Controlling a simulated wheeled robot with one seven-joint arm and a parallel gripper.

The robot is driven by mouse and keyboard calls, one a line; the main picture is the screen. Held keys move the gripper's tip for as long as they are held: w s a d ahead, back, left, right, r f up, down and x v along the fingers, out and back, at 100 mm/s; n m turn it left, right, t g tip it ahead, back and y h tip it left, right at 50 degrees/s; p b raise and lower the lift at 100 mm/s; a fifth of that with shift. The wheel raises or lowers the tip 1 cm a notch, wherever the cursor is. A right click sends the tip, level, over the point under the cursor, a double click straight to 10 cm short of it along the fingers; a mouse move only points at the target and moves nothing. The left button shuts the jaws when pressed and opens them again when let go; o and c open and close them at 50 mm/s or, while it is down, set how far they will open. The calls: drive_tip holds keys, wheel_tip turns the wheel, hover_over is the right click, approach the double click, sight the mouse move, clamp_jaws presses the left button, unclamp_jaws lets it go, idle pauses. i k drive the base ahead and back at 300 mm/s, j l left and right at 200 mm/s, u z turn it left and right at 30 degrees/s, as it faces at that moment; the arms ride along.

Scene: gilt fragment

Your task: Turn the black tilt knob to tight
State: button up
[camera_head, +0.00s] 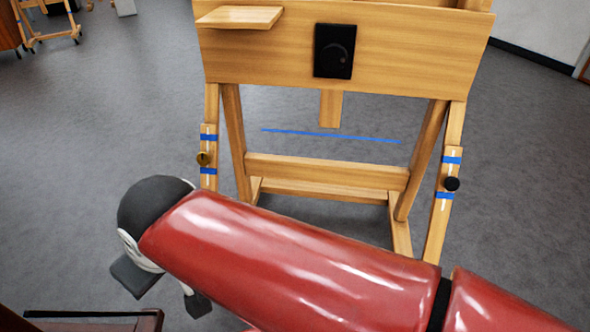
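A small round black knob (452,184) sits on the right leg of a wooden easel, between two blue bands and beside a white strip. Its tight or loose setting cannot be read from here. A brass knob (203,158) sits in the like place on the left leg. My gripper (165,288) is at the lower left, in front of the easel and well away from the black knob. Its two dark fingers are apart with nothing seen between them; the arm hides part of it.
A black plate (334,50) with a round dial mark is on the easel's upper board (420,50). A small wooden shelf (240,17) juts out at its left. A blue line (330,135) shows behind the legs. Grey floor is open on both sides. A dark reddish edge (90,322) is at bottom left.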

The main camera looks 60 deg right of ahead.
sight(452, 183)
drive_tip(key=z, duration=3.35)
